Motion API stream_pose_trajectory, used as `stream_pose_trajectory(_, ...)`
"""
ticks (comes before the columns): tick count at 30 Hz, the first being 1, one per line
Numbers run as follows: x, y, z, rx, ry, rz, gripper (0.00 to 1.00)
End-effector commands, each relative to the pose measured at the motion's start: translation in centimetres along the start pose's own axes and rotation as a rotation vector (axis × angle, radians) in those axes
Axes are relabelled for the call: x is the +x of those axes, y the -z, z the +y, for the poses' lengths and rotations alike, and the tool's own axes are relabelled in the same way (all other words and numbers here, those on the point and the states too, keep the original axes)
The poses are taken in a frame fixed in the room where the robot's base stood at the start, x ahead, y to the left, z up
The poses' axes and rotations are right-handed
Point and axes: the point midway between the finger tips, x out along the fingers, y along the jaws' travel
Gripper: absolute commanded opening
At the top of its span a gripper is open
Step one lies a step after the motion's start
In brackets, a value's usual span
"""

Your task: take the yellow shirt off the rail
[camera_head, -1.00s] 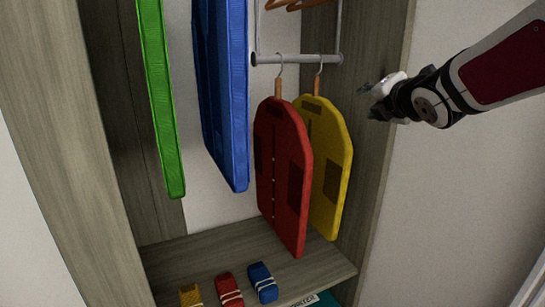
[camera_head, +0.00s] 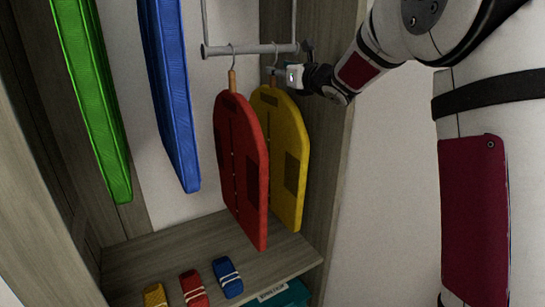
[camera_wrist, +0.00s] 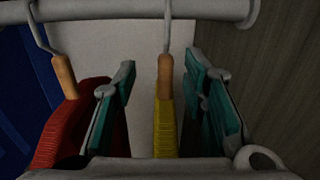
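The yellow shirt (camera_head: 289,150) hangs from the rail (camera_head: 250,50) in the wardrobe, to the right of the red shirt (camera_head: 240,160). In the wrist view the yellow shirt (camera_wrist: 165,130) hangs below a wooden hanger neck (camera_wrist: 165,75) with a metal hook over the rail (camera_wrist: 140,10). My gripper (camera_head: 276,72) is at the top of the yellow shirt. In the wrist view my gripper (camera_wrist: 162,92) is open, with one green-padded finger on each side of the hanger neck. Gaps show on both sides. The red shirt (camera_wrist: 75,125) is outside the left finger.
A blue garment (camera_head: 170,95) and a green garment (camera_head: 92,100) hang at the left. Folded yellow, red and blue items (camera_head: 228,277) lie on the shelf (camera_head: 270,258) below. The wardrobe's right side panel (camera_head: 335,150) is close to the yellow shirt.

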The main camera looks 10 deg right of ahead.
Motion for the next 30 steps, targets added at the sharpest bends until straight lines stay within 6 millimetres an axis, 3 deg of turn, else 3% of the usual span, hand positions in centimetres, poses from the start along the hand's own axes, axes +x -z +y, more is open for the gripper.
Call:
stream_pose_trajectory(8,1.6,-0.1,-0.2,0.001,0.001,0.001,0.39)
stream_pose_trajectory(18,5.5,-0.3,-0.7,0.001,0.001,-0.001,0.39)
stream_pose_trajectory(28,6.0,-0.3,-0.7,0.002,0.001,0.000,0.39)
stream_pose_trajectory(30,6.0,-0.3,-0.7,0.002,0.001,0.000,0.23)
